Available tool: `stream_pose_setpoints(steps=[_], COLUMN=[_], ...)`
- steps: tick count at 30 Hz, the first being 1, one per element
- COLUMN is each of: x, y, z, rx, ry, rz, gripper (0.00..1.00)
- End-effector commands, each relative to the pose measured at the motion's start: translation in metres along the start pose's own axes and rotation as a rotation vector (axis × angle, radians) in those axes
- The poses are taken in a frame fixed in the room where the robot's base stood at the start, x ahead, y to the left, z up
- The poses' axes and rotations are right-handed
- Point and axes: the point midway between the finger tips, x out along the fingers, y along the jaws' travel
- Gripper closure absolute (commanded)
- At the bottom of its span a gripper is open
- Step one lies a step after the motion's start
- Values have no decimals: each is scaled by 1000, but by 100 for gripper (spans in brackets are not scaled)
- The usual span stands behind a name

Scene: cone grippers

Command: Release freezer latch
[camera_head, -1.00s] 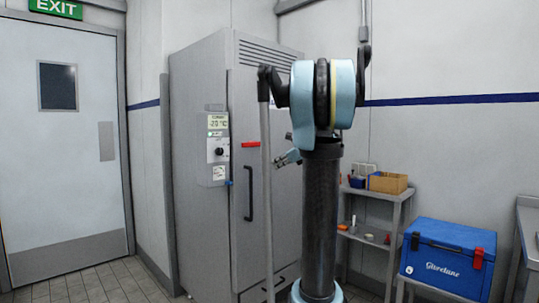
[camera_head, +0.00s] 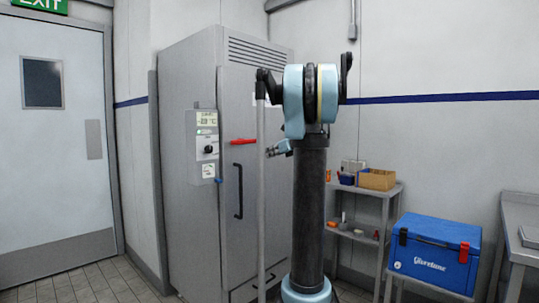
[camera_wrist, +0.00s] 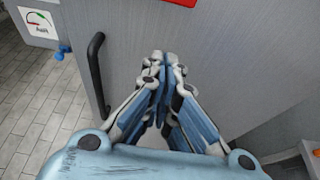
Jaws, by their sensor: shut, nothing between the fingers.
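The tall grey freezer (camera_head: 190,120) stands left of my arm, its door closed. A red latch (camera_head: 243,141) lies horizontally on the door's upper part; its lower edge shows at the top of the wrist view (camera_wrist: 180,2). A black vertical handle (camera_head: 239,190) is below the latch, and in the wrist view the handle (camera_wrist: 97,75) is left of my gripper. My gripper (camera_wrist: 165,62) is shut and empty, in front of the door, below the latch and apart from it in the picture.
A control panel (camera_head: 206,147) and a small blue knob (camera_head: 219,180) are at the freezer's left edge. A shelf (camera_head: 388,190) with boxes and a blue cooler (camera_head: 435,252) stand to the right. Tiled floor is free at left.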

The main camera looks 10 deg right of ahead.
Motion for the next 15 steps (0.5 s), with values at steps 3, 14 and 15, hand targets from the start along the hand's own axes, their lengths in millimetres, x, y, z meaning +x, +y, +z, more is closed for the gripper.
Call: stream_pose_setpoints(steps=[3,14,15], x=[23,69,67], y=[1,1,1], z=[1,10,15], rx=[-2,-1,-1], ry=[0,0,0], rz=[3,0,0], gripper=[100,100,100])
